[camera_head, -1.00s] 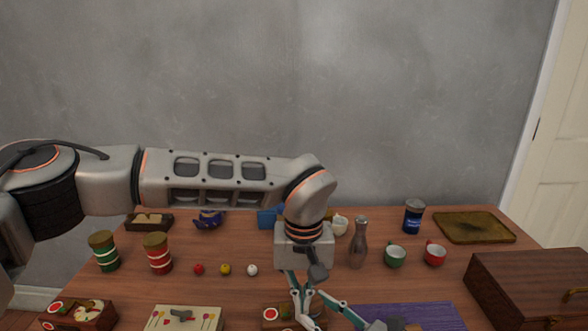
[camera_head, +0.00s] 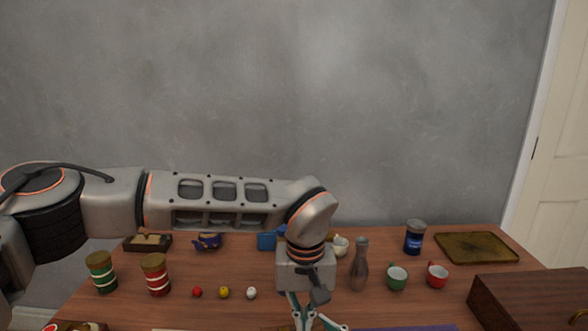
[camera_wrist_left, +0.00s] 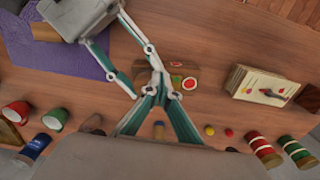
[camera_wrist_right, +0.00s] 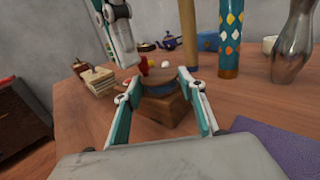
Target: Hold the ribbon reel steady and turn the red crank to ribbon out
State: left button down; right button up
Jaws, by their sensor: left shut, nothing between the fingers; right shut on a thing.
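The ribbon reel (camera_wrist_right: 157,91) shows in the right wrist view as a round drum on a brown wooden base (camera_wrist_right: 170,111). A red piece (camera_wrist_right: 143,66), apparently the crank, shows at its far left side, partly hidden. My right gripper (camera_wrist_right: 160,82) is shut on the reel, one finger on each side. My left gripper comes down from above; its fingers (camera_wrist_right: 127,62) are together beside the red piece, and whether they touch it I cannot tell. The left wrist view shows the left gripper (camera_wrist_left: 162,88) over the base, hiding the reel. No paid-out ribbon is clearly visible.
A purple mat (camera_wrist_left: 75,45) lies beside the base. Striped canisters (camera_head: 156,274) and small balls (camera_head: 224,292) are left. A wooden chest (camera_head: 530,295) is far right.

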aim_at(321, 323)
pick_arm(q)
jog(key=shift+w+d, duration=0.1)
jog(key=shift+w, duration=0.3)
dwell(0.6)
jog(key=shift+s+d, duration=0.1)
jog(key=shift+d, duration=0.2)
jog(key=shift+d, duration=0.75)
jog(key=shift+d, duration=0.3)
jog(key=shift+s, duration=0.1)
notch_tip(321, 323, up, 6)
jog(key=shift+s+d, duration=0.15)
jog(key=shift+s, duration=0.15)
dwell(0.7)
